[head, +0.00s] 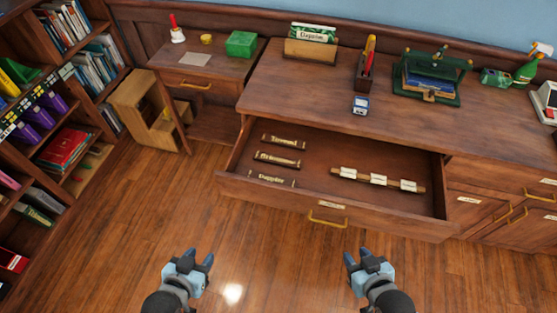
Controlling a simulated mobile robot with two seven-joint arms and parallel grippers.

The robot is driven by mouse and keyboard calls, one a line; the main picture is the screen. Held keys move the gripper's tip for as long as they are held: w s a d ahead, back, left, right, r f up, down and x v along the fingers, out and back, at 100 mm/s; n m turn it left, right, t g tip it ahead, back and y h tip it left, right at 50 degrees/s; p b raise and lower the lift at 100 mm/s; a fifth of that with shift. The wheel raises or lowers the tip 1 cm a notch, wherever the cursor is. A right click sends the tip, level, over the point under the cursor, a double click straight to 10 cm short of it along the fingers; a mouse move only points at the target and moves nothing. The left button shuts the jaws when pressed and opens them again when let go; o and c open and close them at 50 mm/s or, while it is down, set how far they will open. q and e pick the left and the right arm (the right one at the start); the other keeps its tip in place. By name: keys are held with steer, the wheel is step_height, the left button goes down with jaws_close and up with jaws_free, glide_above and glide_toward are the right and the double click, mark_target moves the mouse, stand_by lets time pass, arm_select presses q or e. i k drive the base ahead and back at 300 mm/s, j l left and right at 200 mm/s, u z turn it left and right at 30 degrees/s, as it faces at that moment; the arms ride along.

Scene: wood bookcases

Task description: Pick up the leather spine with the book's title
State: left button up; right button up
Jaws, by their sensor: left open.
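Three dark leather spines with pale lettering lie on the left side of an open drawer (330,207): a back one (284,142), a middle one (278,159) and a front one (271,179). Their lettering is too small to read surely. A green and white book (312,33) with a title on its label, also hard to read, stands in a wooden holder (310,51) on the desk. My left gripper (198,255) is open and empty, in front of the drawer to the left. My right gripper (358,255) is open and empty, in front of the drawer to the right.
A wooden strip with white labels (378,180) lies in the drawer's right part. On the desk are a pen box (364,77), a small blue device (360,105) and a green press (430,80). A bookcase (50,120) stands at left. Floor before the drawer is clear.

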mark_target(266, 176)
steer(key=j+z, duration=0.15)
steer(key=z, duration=0.3)
steer(key=i+j+z, duration=0.1)
steer(key=z, duration=0.35)
steer(key=j+z, duration=0.3)
steer(key=j, duration=0.25)
steer(key=j+z, duration=0.35)
steer(key=j, duration=0.15)
steer(key=k+j, duration=0.1)
steer(key=j, duration=0.25)
steer(key=j+z, duration=0.15)
steer(key=j, duration=0.2)
steer(key=k+j, duration=0.15)
steer(key=j, duration=0.2)
